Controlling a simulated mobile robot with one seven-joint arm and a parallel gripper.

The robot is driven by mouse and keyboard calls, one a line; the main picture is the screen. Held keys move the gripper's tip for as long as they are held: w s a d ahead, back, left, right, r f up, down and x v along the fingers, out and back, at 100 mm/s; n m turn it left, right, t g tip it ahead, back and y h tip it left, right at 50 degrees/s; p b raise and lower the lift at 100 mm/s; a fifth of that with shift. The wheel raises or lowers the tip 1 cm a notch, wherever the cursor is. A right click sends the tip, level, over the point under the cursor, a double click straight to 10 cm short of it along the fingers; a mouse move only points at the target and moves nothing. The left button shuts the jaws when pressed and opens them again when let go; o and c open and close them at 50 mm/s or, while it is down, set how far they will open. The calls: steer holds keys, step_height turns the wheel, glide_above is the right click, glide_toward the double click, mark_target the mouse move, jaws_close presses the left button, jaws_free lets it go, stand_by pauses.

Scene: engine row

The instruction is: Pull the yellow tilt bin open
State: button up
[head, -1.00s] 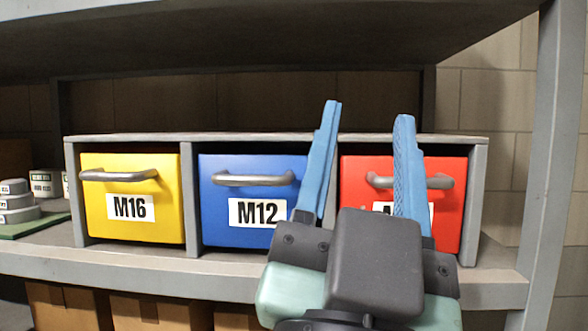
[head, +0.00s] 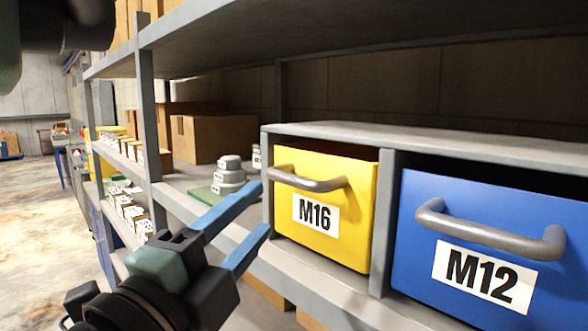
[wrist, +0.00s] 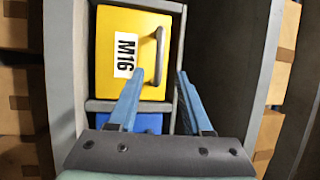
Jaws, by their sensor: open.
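The yellow tilt bin (head: 340,232), labelled M16, sits in a grey housing on the shelf, to the left of the blue bin. Its front is upright and looks closed. A grey bar handle (head: 308,181) runs across the upper front. My gripper (head: 260,208) is open and empty, in front of and to the left of the bin in the head view. In the wrist view the yellow bin (wrist: 118,55) is ahead, and its handle (wrist: 160,48) lies beyond the fingertips (wrist: 160,75), roughly between their lines. The fingers look apart from the handle.
The blue M12 bin (head: 490,240) is beside the yellow one. Small grey stacked containers (head: 229,175) stand on a green mat left of the housing. A grey shelf post (head: 148,95) and cardboard boxes (head: 198,138) are further left. The floor at left is open.

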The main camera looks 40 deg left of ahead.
mark_target(288, 183)
steer(key=p+x, duration=0.4)
steer(key=x, duration=0.5)
steer(key=shift+w+r, duration=0.15)
steer(key=shift+w, duration=0.1)
steer(key=shift+w+a, duration=0.1)
steer(key=shift+w, duration=0.3)
jaws_close()
stand_by(0.6)
